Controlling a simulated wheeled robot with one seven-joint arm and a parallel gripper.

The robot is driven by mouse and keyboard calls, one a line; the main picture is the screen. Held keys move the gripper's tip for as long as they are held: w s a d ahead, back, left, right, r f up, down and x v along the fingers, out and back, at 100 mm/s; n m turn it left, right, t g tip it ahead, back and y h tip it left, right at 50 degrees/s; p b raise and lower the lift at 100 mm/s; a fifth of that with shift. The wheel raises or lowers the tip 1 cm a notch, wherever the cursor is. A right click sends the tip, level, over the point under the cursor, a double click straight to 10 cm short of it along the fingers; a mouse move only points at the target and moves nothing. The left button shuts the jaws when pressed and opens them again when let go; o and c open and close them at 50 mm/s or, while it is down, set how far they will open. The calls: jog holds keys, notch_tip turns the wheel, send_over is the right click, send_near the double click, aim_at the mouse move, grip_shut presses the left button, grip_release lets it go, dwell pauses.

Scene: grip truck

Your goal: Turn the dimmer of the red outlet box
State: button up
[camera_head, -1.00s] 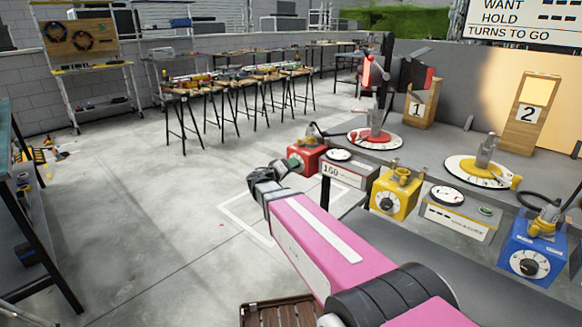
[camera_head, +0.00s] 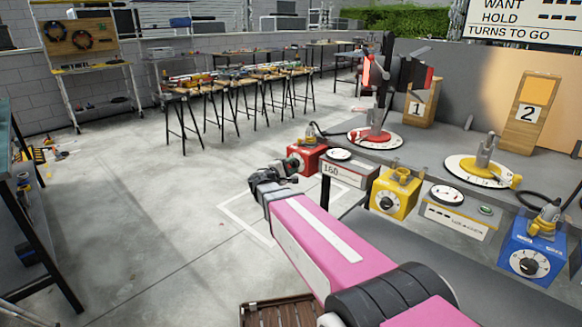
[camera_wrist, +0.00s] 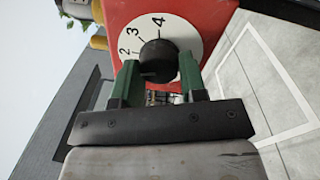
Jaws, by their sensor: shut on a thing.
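The red outlet box (camera_head: 306,157) stands at the left end of the row of boxes on the grey bench. In the wrist view the red box (camera_wrist: 218,18) fills the top, with a white numbered dial (camera_wrist: 190,30) around a black dimmer knob (camera_wrist: 158,58). The numbers 2, 3 and 4 show; the rest is hidden. My gripper (camera_wrist: 158,75) has its green fingers on either side of the knob and is shut on it. In the head view my gripper (camera_head: 297,165) is at the front of the red box and partly covers its dial.
A meter box marked 160 (camera_head: 348,172) stands right of the red box, then a yellow box (camera_head: 394,196), another meter box (camera_head: 455,213) and a blue box (camera_head: 533,248). Lamps stand on round dials behind. The floor (camera_head: 180,210) left of my arm is clear.

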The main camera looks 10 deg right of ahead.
jog(key=n, duration=0.6)
jog(key=shift+n+y, duration=0.3)
jog(key=shift+n, duration=0.1)
jog(key=n, duration=0.5)
jog(key=shift+s+f+n, duration=0.1)
jog(key=shift+n, duration=0.3)
jog(key=o, duration=0.9)
jog(key=shift+s, duration=0.1)
jog(key=v, duration=1)
jog(key=shift+s+a, duration=0.2)
jog(key=shift+s, duration=0.05)
